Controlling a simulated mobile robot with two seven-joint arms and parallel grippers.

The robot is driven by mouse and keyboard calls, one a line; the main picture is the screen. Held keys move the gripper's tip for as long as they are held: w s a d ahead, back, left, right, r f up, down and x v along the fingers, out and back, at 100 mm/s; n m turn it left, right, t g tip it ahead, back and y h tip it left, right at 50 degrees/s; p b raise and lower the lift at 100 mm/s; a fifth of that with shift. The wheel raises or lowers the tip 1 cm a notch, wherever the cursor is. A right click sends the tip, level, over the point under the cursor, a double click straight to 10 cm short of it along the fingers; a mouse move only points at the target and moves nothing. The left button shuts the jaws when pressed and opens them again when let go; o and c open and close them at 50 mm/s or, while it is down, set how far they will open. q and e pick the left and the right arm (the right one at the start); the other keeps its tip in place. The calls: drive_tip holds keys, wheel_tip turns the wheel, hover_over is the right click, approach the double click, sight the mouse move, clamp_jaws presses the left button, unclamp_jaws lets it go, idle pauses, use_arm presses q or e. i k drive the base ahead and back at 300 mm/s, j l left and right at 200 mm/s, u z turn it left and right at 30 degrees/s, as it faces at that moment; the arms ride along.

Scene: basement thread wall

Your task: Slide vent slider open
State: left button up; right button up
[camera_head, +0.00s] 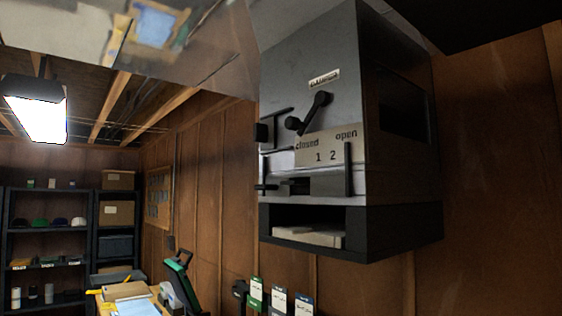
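A grey metal unit (338,60) is mounted on the wood-panelled wall, right of the middle. Its front carries a beige label plate (322,152) reading "closed" on the left and "open" on the right, with "1 2" below. Above the plate is a black lever (318,103) with a round knob, tilted up to the right. A black upright bar (348,170) stands below the word "open", and dark bracket parts (263,132) show at the unit's left edge. Which part is the vent slider, and its position, I cannot tell for certain. Neither gripper is in view.
Below the unit's front is an open dark compartment (350,223) with pale items inside. Shelves (48,240) with boxes stand at the far left. A cluttered table (95,291) is at lower left. Cards (279,301) hang on the wall below. The space before the unit looks clear.

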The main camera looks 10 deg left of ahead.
sight(265, 132)
drive_tip(key=i+j+z, duration=0.15)
drive_tip(key=i+j, duration=0.15)
drive_tip(key=i+j+z, duration=0.15)
drive_tip(key=i+j, duration=0.15)
drive_tip(key=j, duration=0.15)
drive_tip(key=i+j+z, duration=0.15)
drive_tip(key=j, duration=0.3)
drive_tip(key=i+j+z, duration=0.15)
drive_tip(key=i+j, duration=0.2)
drive_tip(key=j, duration=0.1)
